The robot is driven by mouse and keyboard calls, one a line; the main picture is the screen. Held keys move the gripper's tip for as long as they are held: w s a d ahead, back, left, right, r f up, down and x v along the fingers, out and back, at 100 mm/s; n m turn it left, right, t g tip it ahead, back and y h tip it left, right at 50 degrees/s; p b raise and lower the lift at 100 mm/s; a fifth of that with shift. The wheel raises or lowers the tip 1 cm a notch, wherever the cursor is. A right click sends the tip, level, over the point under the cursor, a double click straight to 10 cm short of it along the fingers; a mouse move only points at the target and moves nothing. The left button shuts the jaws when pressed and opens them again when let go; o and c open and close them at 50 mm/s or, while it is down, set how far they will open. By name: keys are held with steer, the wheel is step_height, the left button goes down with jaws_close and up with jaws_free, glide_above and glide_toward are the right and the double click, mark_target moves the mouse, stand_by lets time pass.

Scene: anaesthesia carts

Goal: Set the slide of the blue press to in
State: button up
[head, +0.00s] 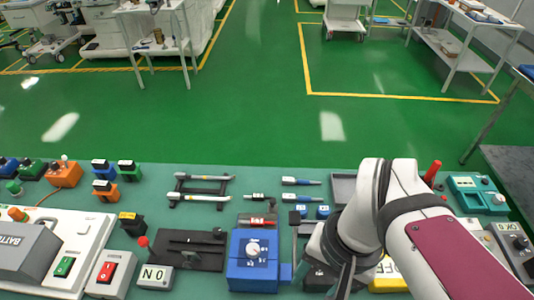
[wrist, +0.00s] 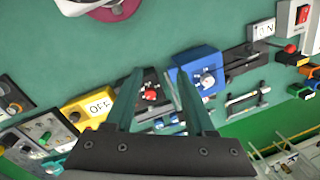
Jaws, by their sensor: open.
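The blue press (head: 253,276) appears to be the blue box with a round white knob (head: 253,249) on top, at the front middle of the bench. A small blue tab (head: 286,272) sticks out on its right side in the head view; I cannot tell whether this is its slide or how far it is in. The blue press is right of centre in the wrist view (wrist: 201,60). My gripper (wrist: 158,73) is open and empty, its right finger close to the press's left side in the wrist view. In the head view my arm hides most of the gripper.
A black device with a red part (wrist: 150,92) shows between my fingers. A yellow OFF box (wrist: 98,105) stands to the left in the wrist view. A black fixture (head: 185,248) and an ON label (head: 154,277) lie left of the press in the head view. Bare bench shows in the wrist view.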

steer(key=w+a+r+n, duration=0.2)
steer(key=w, duration=1.3)
steer(key=n+h, duration=0.1)
steer(key=h, duration=0.1)
glide_above(273, 201)
step_height(273, 201, down, 7)
step_height(273, 201, down, 14)
steer(key=shift+f, duration=0.35)
jaws_close()
steer(key=shift+r, duration=0.1)
